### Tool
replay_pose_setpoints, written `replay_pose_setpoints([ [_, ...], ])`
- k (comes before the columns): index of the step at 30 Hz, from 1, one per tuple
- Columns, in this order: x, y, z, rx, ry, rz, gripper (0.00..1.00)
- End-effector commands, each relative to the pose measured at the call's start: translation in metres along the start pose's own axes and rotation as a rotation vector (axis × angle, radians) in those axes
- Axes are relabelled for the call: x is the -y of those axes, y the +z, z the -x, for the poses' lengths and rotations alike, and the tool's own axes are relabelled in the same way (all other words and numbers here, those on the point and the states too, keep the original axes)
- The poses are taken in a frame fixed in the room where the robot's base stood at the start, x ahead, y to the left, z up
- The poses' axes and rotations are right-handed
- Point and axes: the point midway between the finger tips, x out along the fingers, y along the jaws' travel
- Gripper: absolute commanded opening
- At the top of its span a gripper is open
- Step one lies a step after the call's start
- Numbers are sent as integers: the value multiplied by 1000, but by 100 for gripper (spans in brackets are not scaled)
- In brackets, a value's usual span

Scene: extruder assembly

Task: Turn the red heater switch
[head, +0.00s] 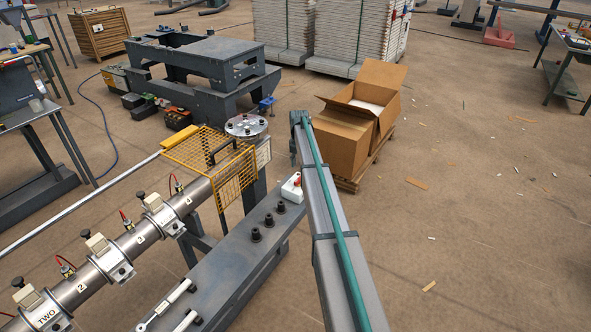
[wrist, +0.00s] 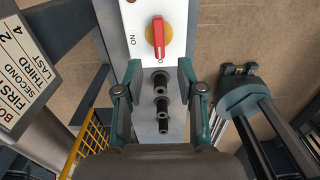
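The red heater switch (wrist: 158,38) is a red knob on a white box (wrist: 177,12), at the top middle of the wrist view. Its long handle points up and down in the picture, and an ON label is at its left. In the head view the red switch (head: 298,181) is small, on the white box at the far end of the grey beam. My gripper (wrist: 159,71) is open and empty. Its two fingertips are spread on either side of the line below the knob, apart from it.
Several black knobs (wrist: 161,97) stand on the grey beam (head: 240,255) near the switch box. A yellow mesh guard (head: 212,158) and the metal barrel (head: 130,243) with clamps lie to the left. A label plate (wrist: 28,60) is at the wrist view's left. Cardboard boxes (head: 340,140) stand behind.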

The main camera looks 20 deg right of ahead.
Motion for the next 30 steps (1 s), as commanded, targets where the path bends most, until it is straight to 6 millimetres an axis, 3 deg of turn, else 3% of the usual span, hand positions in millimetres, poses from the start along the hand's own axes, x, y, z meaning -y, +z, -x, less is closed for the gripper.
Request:
replay_pose_setpoints([
  [8, -1, 2, -11, -3, 0, 2, 38],
  [27, -1, 2, -80, -2, 0, 1, 38],
  [30, -2, 2, -75, -2, 0, 1, 38],
])
